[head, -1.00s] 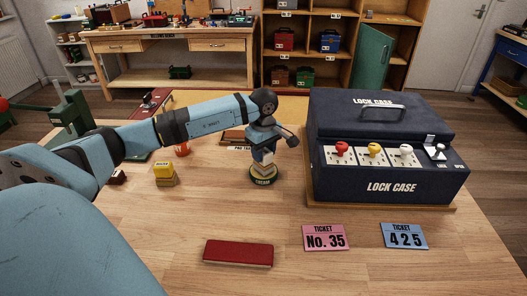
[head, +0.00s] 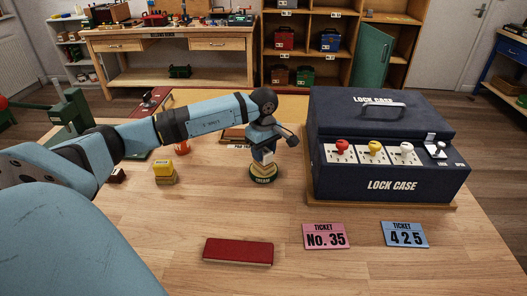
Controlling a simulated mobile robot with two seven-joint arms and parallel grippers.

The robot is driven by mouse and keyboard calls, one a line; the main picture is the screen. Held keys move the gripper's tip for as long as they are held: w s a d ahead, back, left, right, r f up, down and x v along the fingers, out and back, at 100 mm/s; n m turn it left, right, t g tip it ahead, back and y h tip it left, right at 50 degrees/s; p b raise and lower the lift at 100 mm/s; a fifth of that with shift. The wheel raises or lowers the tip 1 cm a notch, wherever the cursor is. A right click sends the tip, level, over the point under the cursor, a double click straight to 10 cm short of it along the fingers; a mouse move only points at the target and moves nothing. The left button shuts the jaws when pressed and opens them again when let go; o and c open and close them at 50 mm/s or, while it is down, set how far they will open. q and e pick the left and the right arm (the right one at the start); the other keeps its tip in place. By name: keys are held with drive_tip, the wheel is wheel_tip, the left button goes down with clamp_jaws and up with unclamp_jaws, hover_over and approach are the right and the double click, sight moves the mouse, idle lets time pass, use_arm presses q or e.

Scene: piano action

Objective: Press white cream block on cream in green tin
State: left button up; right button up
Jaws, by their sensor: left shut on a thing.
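My left gripper (head: 264,148) points down and is shut on the white cream block (head: 268,157), which is mostly hidden by the fingers. The block is right above the green tin (head: 263,180), which is labelled CREAM and has a pale cream top (head: 262,170). I cannot tell whether the block touches the cream. My right gripper is not in view.
The dark lock case (head: 385,190) with red, yellow and white knobs stands right of the tin. A yellow block (head: 163,169) sits to the left. A red bar (head: 238,252), a pink ticket (head: 326,236) and a blue ticket (head: 404,235) lie in front. The table between is clear.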

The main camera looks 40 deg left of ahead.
sight(264, 150)
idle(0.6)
use_arm(q)
drive_tip(key=shift+r+p, duration=0.5)
drive_tip(key=shift+r, duration=0.25)
drive_tip(key=shift+r+p, duration=1.45)
drive_tip(key=shift+r, duration=1.3)
drive_tip(key=shift+f, duration=0.1)
